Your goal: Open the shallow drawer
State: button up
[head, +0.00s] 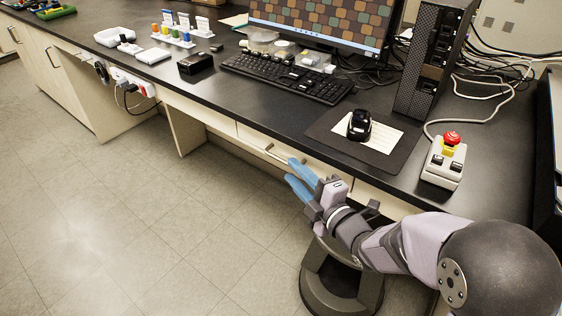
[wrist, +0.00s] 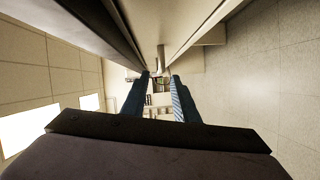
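The shallow drawer (head: 254,138) is a thin cream front under the black desk top and looks flush with the fronts beside it. A small bar handle (head: 269,149) sticks out from it, left of my fingertips. My gripper (head: 290,171) has two blue fingers, spread apart and empty, pointing along the desk front. In the wrist view, a pale handle-like piece (wrist: 160,58) shows just beyond the gap between the fingertips (wrist: 160,77). I cannot tell its exact distance from the fingers. My fingers and wrist hide part of the fronts on the right.
The black desk top (head: 200,92) overhangs the fronts. On it are a keyboard (head: 288,77), a mouse (head: 359,125) on a mat, and a control box with a red button (head: 444,161). A support panel (head: 186,130) stands left of the drawer. The floor (head: 150,230) in front is clear.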

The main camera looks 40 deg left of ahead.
aim_at(281, 160)
jog(key=shift+p+x, duration=0.4)
jog(key=shift+x, duration=3.1)
grip_shut()
